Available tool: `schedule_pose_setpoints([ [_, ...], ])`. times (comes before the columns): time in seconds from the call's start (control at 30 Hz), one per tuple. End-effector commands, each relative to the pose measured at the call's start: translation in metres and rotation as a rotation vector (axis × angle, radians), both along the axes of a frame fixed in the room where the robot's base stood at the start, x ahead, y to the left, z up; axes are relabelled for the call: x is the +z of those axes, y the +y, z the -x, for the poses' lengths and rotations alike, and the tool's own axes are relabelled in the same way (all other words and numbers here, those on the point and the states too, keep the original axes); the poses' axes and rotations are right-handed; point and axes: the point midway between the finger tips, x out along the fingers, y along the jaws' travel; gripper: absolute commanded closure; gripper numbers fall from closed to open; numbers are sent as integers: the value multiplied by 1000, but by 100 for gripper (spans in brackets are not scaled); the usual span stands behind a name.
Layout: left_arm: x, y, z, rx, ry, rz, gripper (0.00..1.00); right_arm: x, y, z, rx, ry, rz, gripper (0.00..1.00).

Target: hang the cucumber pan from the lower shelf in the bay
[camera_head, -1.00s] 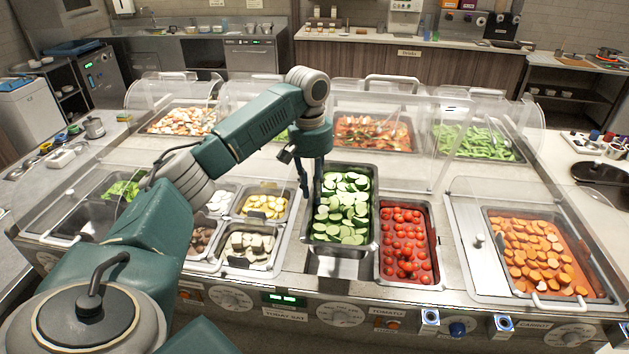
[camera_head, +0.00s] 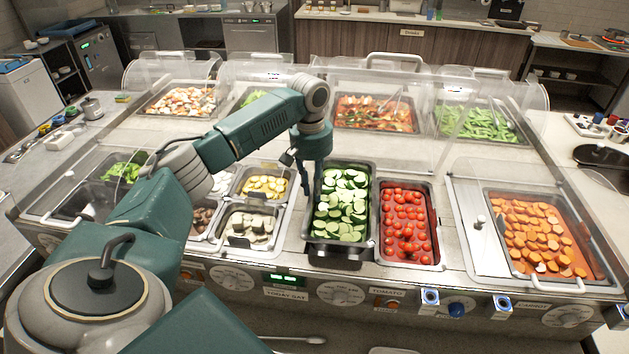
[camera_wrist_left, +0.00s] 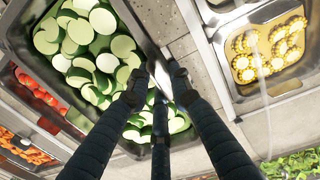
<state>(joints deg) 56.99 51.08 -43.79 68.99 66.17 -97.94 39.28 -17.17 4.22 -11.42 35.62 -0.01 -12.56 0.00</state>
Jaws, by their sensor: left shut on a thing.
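The cucumber pan (camera_head: 374,212) is a steel pan of sliced cucumber, roughly level at the bay in the front row, just left of the tomato pan (camera_head: 437,228). Its dark front wall shows below the rim; the bay's shelves are hidden under it, and I cannot tell whether the pan rests on one. My left gripper (camera_head: 307,190) is shut on the pan's left rim. In the left wrist view the fingers (camera_wrist_left: 157,86) close on the rim of the cucumber pan (camera_wrist_left: 130,22). My right gripper is not in view.
Pans of mushroom-like pieces (camera_head: 248,223) and yellow slices (camera_head: 262,186) sit close on the left. The carrot pan (camera_head: 545,235) is further right. Clear sneeze guards (camera_head: 390,85) stand behind, over the back row. Bare steel counter lies behind the cucumber pan.

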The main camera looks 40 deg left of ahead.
Motion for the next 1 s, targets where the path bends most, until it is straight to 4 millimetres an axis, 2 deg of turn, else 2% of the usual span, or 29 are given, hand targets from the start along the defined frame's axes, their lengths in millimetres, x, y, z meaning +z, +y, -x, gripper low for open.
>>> schedule_pose_setpoints([
  [0.5, -36, -1, -2, 0, -5, 3, 100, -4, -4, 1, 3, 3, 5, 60],
  [1.0, -43, -1, -2, 0, -6, 2, 100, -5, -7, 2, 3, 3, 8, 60],
])
